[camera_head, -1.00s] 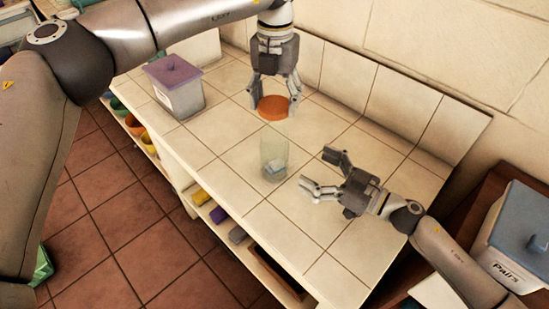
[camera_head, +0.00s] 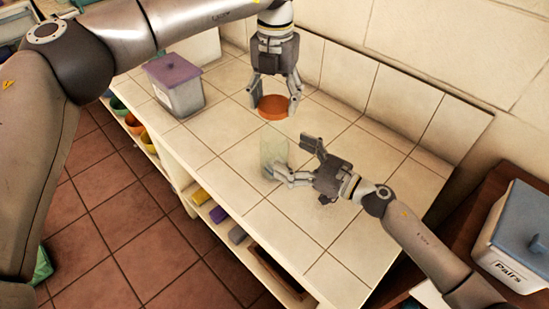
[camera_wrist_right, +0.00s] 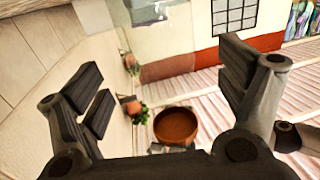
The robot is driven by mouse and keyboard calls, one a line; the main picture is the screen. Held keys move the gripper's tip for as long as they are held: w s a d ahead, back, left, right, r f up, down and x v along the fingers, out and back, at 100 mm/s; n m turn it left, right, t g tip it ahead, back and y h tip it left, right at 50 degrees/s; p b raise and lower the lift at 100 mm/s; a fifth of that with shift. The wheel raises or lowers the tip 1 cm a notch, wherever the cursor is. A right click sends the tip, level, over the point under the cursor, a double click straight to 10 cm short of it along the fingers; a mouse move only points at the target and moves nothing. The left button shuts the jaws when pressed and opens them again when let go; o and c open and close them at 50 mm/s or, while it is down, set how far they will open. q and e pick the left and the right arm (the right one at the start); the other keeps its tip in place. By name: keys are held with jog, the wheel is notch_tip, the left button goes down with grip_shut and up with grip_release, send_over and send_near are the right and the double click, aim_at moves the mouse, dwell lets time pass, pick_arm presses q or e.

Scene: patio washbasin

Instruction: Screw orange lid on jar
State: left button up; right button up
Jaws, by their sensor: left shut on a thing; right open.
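The clear, faintly green jar (camera_head: 273,150) stands upright on the tiled counter in the head view. The orange lid (camera_head: 273,107) is held by my left gripper (camera_head: 273,95), whose fingers are shut on its sides, behind the jar. My right gripper (camera_head: 294,158) is open, just right of the jar, with its fingers pointing toward it. The lower finger overlaps the jar's base in the picture; I cannot tell if it touches. In the right wrist view the fingers (camera_wrist_right: 165,80) are wide apart, with a faint see-through shape beyond them.
A white box with a purple lid (camera_head: 177,84) stands at the counter's left. The tiled counter (camera_head: 375,178) has clear room to the right. A bin with a grey-blue lid (camera_head: 520,225) stands at far right. Coloured items (camera_head: 219,215) sit on a shelf below the front edge.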

jog(key=shift+x, duration=2.7)
pick_arm(q)
jog(key=shift+s, duration=0.1)
pick_arm(e)
jog(key=c, duration=1.5)
pick_arm(q)
send_over(275, 125)
jog(key=s, duration=0.3)
jog(key=shift+w+f, duration=0.15)
jog(key=shift+f, duration=1.1)
jog(key=shift+w+f, duration=0.1)
jog(key=shift+f, duration=1.1)
jog(key=shift+f, duration=0.1)
jog(key=shift+f, duration=0.75)
jog(key=shift+f, duration=0.6)
